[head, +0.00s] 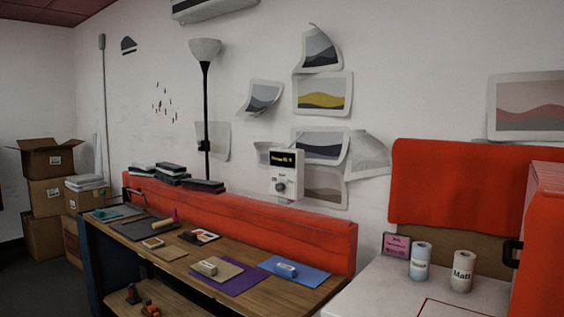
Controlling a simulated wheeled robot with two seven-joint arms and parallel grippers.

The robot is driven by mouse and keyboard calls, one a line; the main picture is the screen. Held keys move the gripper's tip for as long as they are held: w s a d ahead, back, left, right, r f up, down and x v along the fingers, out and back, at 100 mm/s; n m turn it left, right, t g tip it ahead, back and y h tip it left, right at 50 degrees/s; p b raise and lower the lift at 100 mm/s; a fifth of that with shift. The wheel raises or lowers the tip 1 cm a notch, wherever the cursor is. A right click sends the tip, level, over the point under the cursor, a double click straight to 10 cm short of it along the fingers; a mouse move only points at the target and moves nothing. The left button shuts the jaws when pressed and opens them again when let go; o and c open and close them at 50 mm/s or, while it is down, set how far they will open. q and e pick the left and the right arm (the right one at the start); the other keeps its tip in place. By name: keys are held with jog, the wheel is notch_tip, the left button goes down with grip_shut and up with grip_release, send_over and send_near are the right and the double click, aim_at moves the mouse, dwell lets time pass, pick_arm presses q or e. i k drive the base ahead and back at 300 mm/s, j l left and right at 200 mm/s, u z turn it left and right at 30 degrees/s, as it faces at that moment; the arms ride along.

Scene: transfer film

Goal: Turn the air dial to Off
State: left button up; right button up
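A white control box (288,168) with a dark display at its top is on the back wall, above the orange bench back. The display shows small yellowish characters, too small to read for certain. A dark round dial (280,187) sits on the lower front of the box. Its pointer direction is too small to tell. Neither of my grippers is in view.
Below the box, a wooden bench (262,293) with an orange back panel (240,222) holds mats and small tools. At right are a white counter (385,290) with two labelled rolls and an orange cabinet (543,245). Cardboard boxes (45,192) are stacked at left.

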aim_at(280, 187)
jog(key=j+z, duration=0.1)
jog(key=z, duration=0.3)
jog(key=i+j+z, duration=0.1)
jog(key=z, duration=0.3)
jog(key=j+z, duration=0.2)
jog(key=z, duration=0.15)
jog(key=j+z, duration=0.2)
jog(key=z, duration=0.2)
jog(key=j+z, duration=0.15)
jog(key=j, duration=0.3)
jog(key=k+j+z, duration=0.1)
jog(key=j, duration=0.3)
jog(key=k+j+z, duration=0.15)
jog(key=j, duration=0.25)
jog(key=j+z, duration=0.15)
jog(key=j, duration=0.3)
jog(key=k+j+z, duration=0.15)
jog(key=j, duration=0.25)
jog(key=k+j+z, duration=0.1)
jog(key=j, duration=0.25)
jog(key=k+j+z, duration=0.15)
jog(key=j, duration=0.25)
jog(key=k+j, duration=0.2)
jog(key=j, duration=0.2)
jog(key=k+j, duration=0.2)
jog(key=j, duration=0.2)
